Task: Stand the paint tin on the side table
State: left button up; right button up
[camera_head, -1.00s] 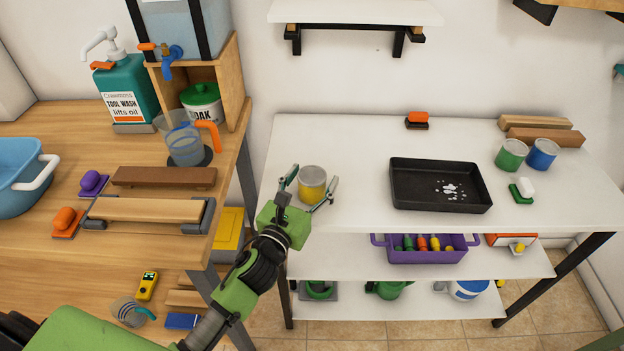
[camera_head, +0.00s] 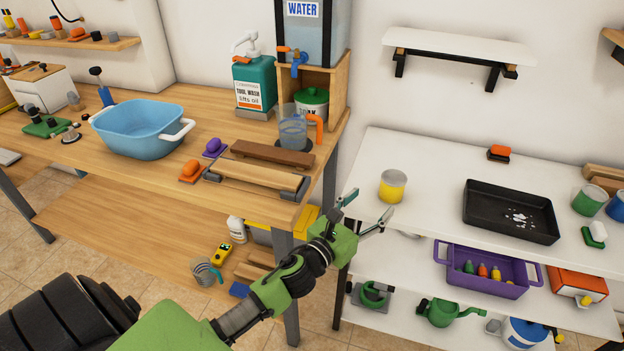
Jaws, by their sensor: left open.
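A paint tin with a yellow band and a grey metal top (camera_head: 393,186) stands upright on the white side table (camera_head: 430,160), near its left front part. A green tin (camera_head: 589,199) and a blue tin (camera_head: 615,207) stand at the table's right, the blue one cut by the picture edge. My left gripper (camera_head: 374,201) is open and empty, with its fingers spread just in front of the table's front left edge. It is apart from the yellow tin, which stands beyond the fingertips. My right gripper is not in view.
A black tray (camera_head: 480,207) with white spots lies right of the yellow tin, and an orange-topped brush (camera_head: 499,153) lies behind. A purple crate (camera_head: 458,279) sits on the shelf below. The wooden bench (camera_head: 105,178) stands close on the left.

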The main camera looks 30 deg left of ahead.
pick_arm(q)
jog(key=s+d+f+n+g, duration=0.1)
jog(key=s+f+n+g, duration=0.3)
jog(key=f+n, duration=0.55)
jog(key=s+f+n+g+y, duration=0.1)
jog(key=s+f+n, duration=0.55)
jog(key=f, duration=0.65)
jog(key=s+d+f+n+g, duration=0.1)
jog(key=s+f+n+g, duration=0.3)
jog(key=f+n, duration=0.65)
jog(key=s+a+f+n+g, duration=0.2)
jog(key=s+f+n+g, duration=0.2)
jog(key=s+f, duration=1.45)
jog(key=s+f+n+g, duration=0.2)
jog(key=s, duration=0.8)
jog(key=s+a+f+n+g+y, duration=0.1)
jog(key=s+f+n, duration=0.1)
jog(key=s, duration=0.7)
jog(key=shift+s+a+f+g, duration=0.15)
jog(key=shift+s+f+g, duration=0.25)
jog(key=shift+f, duration=0.1)
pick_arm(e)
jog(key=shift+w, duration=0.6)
pick_arm(q)
jog(key=shift+w+n, duration=0.1)
jog(key=shift+n, duration=0.15)
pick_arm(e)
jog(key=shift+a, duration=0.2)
